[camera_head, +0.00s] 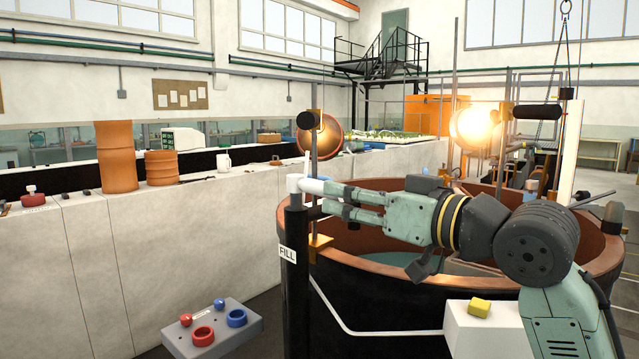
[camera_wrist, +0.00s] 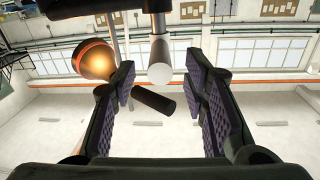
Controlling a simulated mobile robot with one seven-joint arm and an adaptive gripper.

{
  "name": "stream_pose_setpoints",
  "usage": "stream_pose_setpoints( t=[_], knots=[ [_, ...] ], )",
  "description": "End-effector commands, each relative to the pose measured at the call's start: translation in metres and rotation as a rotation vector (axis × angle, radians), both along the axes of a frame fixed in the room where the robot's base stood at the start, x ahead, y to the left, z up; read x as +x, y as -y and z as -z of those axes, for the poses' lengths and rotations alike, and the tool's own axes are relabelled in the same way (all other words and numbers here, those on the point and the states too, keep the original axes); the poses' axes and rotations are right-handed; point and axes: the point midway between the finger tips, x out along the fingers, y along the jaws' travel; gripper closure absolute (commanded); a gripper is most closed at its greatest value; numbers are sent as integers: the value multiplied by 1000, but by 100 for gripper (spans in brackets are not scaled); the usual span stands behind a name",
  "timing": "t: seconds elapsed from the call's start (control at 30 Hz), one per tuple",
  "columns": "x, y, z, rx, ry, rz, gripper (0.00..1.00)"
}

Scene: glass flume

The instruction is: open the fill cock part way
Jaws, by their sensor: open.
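The fill cock is a black post (camera_head: 295,255) with a white FILL label, standing at the left of the round tank. White fittings (camera_head: 294,183) sit at its top, with a short white piece reaching right towards my fingers. My gripper (camera_head: 322,198) is open beside the top of the post, its fingers pointing left. In the wrist view my gripper (camera_wrist: 160,82) has its two dark pads wide apart. A white cylinder (camera_wrist: 160,62) and a black cylinder (camera_wrist: 153,98) show between or beyond them. I cannot tell whether either touches a pad.
The copper-rimmed tank (camera_head: 400,185) stands under my arm. A copper bowl (camera_head: 320,136) on a pole is just behind the fingers. A grey control box (camera_head: 210,330) with red and blue knobs stands low at the left. A yellow block (camera_head: 479,307) lies on a white stand.

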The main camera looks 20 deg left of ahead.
Motion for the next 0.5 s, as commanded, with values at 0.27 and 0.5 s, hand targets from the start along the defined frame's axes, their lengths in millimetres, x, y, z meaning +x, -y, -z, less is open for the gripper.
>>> stream_pose_setpoints(
  t=[0.27, 0.5],
  knots=[
    [21, -45, -2, -1, 0, -1, 60],
    [29, -59, -1, 0, 1, 0, 60]
  ],
)
